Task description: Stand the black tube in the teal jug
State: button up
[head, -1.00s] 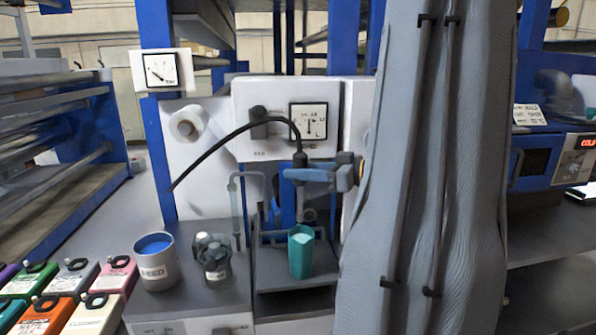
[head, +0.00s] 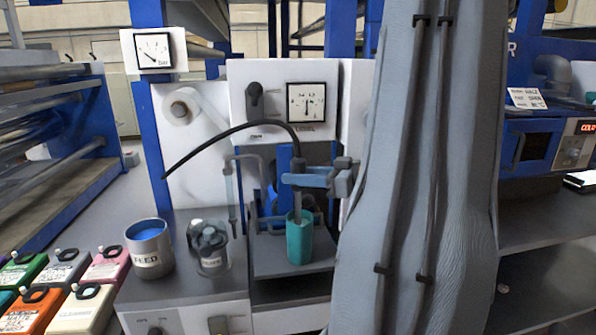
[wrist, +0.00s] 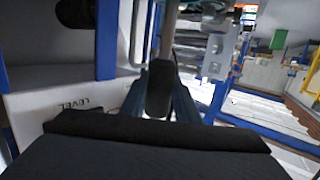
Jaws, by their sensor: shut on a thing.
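The black tube (head: 224,134) is long and curved. It arches from a free end at the left over to my gripper (head: 299,179), which is shut on it near its right end. Below the jaws a short, straight, greyish end piece points down. Its tip is at the mouth of the teal jug (head: 299,244) and seems to be just inside the rim; how deep is hidden. The jug stands upright under my gripper. In the wrist view, the tube (wrist: 158,90) shows dark between the blue fingers; the jug is not visible there.
The jug stands on a grey tray (head: 268,268). A FEED can (head: 149,262) with blue contents and a clear jar (head: 211,258) stand to its left. Behind is a white panel with a dial (head: 306,103). Several coloured cartridges (head: 40,302) lie at lower left.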

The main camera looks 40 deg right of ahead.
aim_at(299, 211)
jog(key=shift+f+b, duration=1.65)
jog(key=shift+f, duration=3.4)
jog(key=o, duration=1.1)
jog(key=shift+b+v, duration=0.3)
jog(key=shift+v, duration=3.6)
